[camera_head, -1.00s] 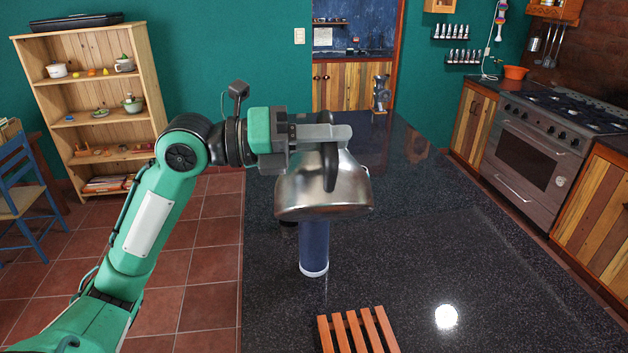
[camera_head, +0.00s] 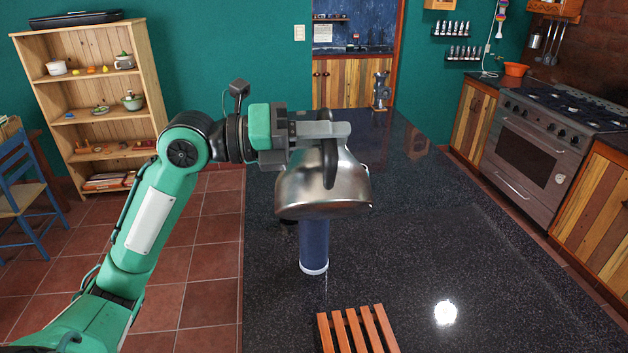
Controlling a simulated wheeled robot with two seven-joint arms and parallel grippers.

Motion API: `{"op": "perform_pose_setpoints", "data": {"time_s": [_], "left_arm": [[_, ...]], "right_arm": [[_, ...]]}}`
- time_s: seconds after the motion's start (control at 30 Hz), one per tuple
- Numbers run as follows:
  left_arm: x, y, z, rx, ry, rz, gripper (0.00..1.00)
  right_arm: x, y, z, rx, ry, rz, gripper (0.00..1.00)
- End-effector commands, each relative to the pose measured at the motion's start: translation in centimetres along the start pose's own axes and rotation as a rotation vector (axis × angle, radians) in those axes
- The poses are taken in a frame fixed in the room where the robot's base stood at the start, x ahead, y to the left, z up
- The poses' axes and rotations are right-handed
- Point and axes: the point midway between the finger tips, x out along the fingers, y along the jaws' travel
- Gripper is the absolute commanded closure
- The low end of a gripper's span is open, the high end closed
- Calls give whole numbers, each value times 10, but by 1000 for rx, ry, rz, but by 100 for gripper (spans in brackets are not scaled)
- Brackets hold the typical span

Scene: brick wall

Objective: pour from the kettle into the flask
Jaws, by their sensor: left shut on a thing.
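The kettle (camera_head: 322,190) is a shiny metal vessel with a dark handle, held in the air above the counter. My left gripper (camera_head: 330,140) is shut on the kettle's handle. The flask (camera_head: 313,246) is a dark blue cylinder with a pale base ring, standing upright on the counter under the kettle. The kettle hides the flask's top, so I cannot tell whether the spout lines up with its mouth. No stream of liquid shows. My right gripper is not in view.
A slatted wooden trivet (camera_head: 357,330) lies on the dark speckled counter (camera_head: 500,290) at the front. A metal grinder (camera_head: 381,91) stands at the counter's far end. The counter's right side is clear. A wooden shelf (camera_head: 95,105) and a stove (camera_head: 545,150) stand farther off.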

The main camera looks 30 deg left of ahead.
Motion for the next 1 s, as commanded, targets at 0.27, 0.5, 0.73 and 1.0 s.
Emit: {"op": "perform_pose_setpoints", "data": {"time_s": [0.27,0.5,0.73,1.0], "left_arm": [[0,-1,3,-6,-2,-2,100],[0,-1,5,-12,-3,-2,100],[0,-1,6,-19,-3,-2,100],[0,-1,8,-25,-3,-2,100]], "right_arm": [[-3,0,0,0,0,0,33],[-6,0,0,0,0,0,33],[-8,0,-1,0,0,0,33],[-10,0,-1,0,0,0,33]]}}
